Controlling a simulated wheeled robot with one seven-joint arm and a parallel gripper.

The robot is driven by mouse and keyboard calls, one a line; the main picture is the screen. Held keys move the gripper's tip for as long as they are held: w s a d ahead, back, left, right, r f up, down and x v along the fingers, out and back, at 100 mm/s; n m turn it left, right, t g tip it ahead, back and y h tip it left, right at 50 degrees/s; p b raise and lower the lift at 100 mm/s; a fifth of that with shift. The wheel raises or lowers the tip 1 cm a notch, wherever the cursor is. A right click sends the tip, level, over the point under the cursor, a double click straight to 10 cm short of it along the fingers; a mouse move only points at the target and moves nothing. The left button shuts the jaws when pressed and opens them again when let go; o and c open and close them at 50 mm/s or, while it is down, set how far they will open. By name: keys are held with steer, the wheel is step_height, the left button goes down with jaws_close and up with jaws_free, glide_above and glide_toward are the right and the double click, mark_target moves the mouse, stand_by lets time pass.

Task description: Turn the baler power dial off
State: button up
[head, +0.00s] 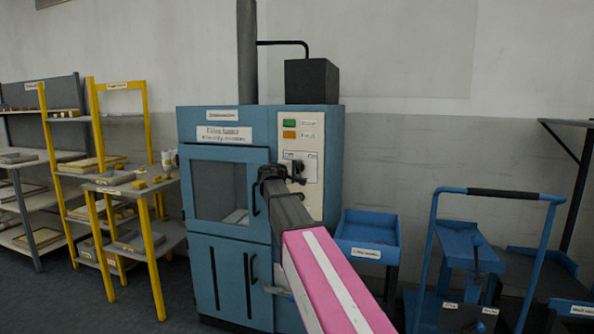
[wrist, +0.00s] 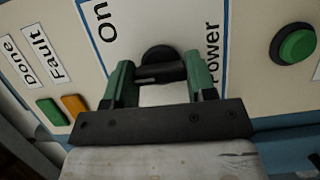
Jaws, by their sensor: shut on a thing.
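The baler (head: 229,160) is a blue cabinet with a cream control panel (head: 315,134) at its upper right. The black power dial (wrist: 157,55) sits on this panel, beside the words "On" and "Power" in the wrist view. My gripper (wrist: 160,72) is shut on the dial, with one green finger on each side of its raised bar. In the head view my gripper (head: 284,173) reaches the panel below the "Done" and "Fault" lamps and covers part of the dial area. The "Off" label is not visible in the wrist view, and the dial's exact setting is hard to tell.
A green round button (wrist: 296,46) stands out from the panel on the right in the wrist view. The baler's window door (head: 222,190) has a vertical handle close to my gripper. A blue tray (head: 367,232) stands right of the baler, and yellow-framed shelves (head: 150,235) stand left.

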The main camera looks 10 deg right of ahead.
steer(key=n, duration=0.2)
steer(key=n+t+h, duration=0.1)
steer(key=n, duration=0.1)
steer(key=shift+f+n+t, duration=0.15)
steer(key=shift+n+t, duration=0.15)
steer(key=shift+s+n+t, duration=0.1)
steer(key=shift+n+t, duration=0.45)
steer(key=shift+n, duration=0.8)
steer(key=shift+n+t, duration=0.55)
steer(key=shift+n, duration=0.8)
steer(key=o, duration=0.9)
steer(key=shift+o, duration=0.2)
steer(key=v, duration=1)
steer(key=shift+s+a+f, duration=0.15)
steer(key=shift+s+a, duration=0.05)
steer(key=shift+s, duration=0.05)
